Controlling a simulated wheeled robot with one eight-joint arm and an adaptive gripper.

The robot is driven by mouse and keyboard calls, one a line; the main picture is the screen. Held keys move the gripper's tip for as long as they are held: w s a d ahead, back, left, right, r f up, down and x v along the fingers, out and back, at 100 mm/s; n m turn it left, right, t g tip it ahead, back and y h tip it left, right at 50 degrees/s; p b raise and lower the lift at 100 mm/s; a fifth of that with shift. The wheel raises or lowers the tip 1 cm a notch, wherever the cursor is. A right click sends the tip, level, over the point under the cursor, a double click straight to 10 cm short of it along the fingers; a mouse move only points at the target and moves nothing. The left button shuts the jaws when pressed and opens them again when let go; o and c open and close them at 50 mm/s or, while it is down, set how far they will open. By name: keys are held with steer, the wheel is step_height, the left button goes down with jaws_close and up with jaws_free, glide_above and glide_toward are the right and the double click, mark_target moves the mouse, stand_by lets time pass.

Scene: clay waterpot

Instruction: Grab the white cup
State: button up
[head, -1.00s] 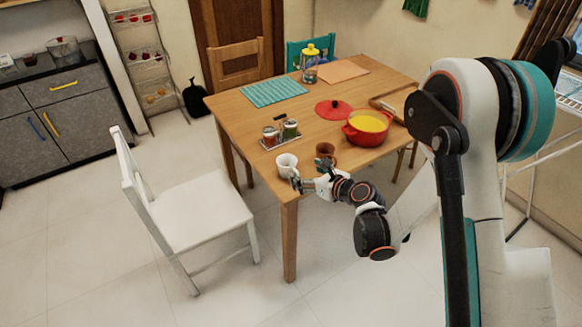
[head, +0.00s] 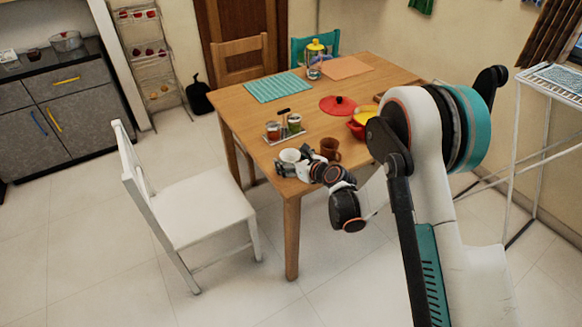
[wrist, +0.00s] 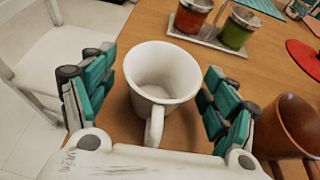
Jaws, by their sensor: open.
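The white cup (wrist: 160,75) stands upright on the wooden table near its front corner, with its handle pointing toward my gripper in the wrist view. In the head view the white cup (head: 290,155) is partly hidden behind my gripper (head: 285,168). In the wrist view my gripper (wrist: 155,105) is open, with one teal-padded finger on each side of the cup. Gaps show between the fingers and the cup, and nothing is held.
A brown clay cup (wrist: 285,127) stands close to the right finger; it also shows in the head view (head: 330,149). A tray with two jars (wrist: 214,30) is just behind the white cup. A white chair (head: 195,210) stands left of the table (head: 350,85).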

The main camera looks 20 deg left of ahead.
steer(key=c, duration=1.2)
steer(key=shift+r, duration=0.2)
